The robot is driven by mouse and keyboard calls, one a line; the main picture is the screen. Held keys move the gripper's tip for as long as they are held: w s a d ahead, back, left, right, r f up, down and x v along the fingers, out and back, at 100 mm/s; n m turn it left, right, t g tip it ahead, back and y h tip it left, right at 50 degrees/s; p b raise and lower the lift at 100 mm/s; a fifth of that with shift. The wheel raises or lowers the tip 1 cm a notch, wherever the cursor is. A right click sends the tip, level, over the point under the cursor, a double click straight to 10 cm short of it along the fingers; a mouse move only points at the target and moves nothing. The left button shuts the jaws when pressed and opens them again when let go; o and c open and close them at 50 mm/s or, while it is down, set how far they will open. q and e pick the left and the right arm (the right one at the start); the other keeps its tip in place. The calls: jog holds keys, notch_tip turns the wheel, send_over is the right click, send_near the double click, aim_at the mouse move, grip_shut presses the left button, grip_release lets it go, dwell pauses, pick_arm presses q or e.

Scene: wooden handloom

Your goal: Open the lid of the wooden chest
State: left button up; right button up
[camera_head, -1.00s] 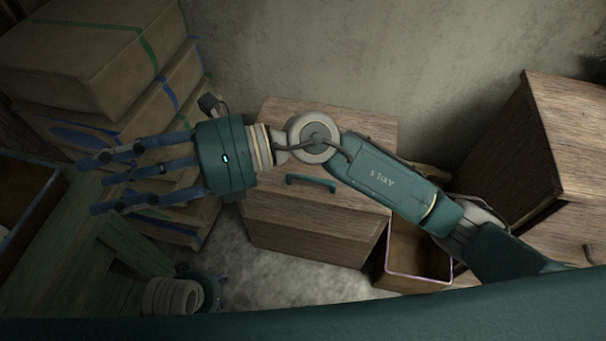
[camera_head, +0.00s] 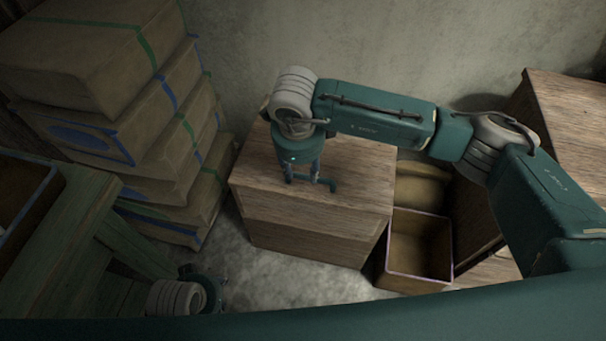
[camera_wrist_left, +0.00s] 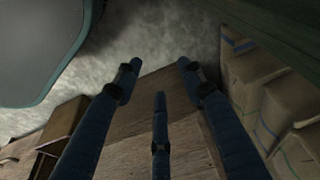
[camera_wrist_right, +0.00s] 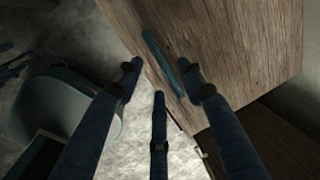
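The wooden chest (camera_head: 300,238) stands on the floor against the back wall, its lid (camera_head: 360,170) down. A teal bar handle sits at the lid's front edge, mostly hidden by my right gripper in the head view. My right gripper (camera_head: 308,175) points down over the handle. In the right wrist view its fingers are spread, with the handle (camera_wrist_right: 160,60) showing between and beyond the fingertips; contact cannot be told. My left gripper (camera_head: 214,288) is low at the left, apart from the chest. In the left wrist view its fingers are spread and empty, facing the chest (camera_wrist_left: 155,125).
Stacked brown packages (camera_head: 170,140) stand left of the chest. A green wooden bench (camera_head: 75,225) is at the left. An open box (camera_head: 420,245) stands close to the chest's right side, and a wooden cabinet (camera_head: 570,130) is further right. Bare floor lies before the chest.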

aim_at(303, 178)
pick_arm(q)
jog(key=shift+r, duration=1.05)
pick_arm(e)
jog(key=shift+w+f, duration=0.2)
jog(key=shift+f, duration=0.9)
jog(key=shift+w+f, duration=0.2)
jog(key=shift+f, duration=0.9)
jog(key=shift+c, duration=0.5)
grip_shut()
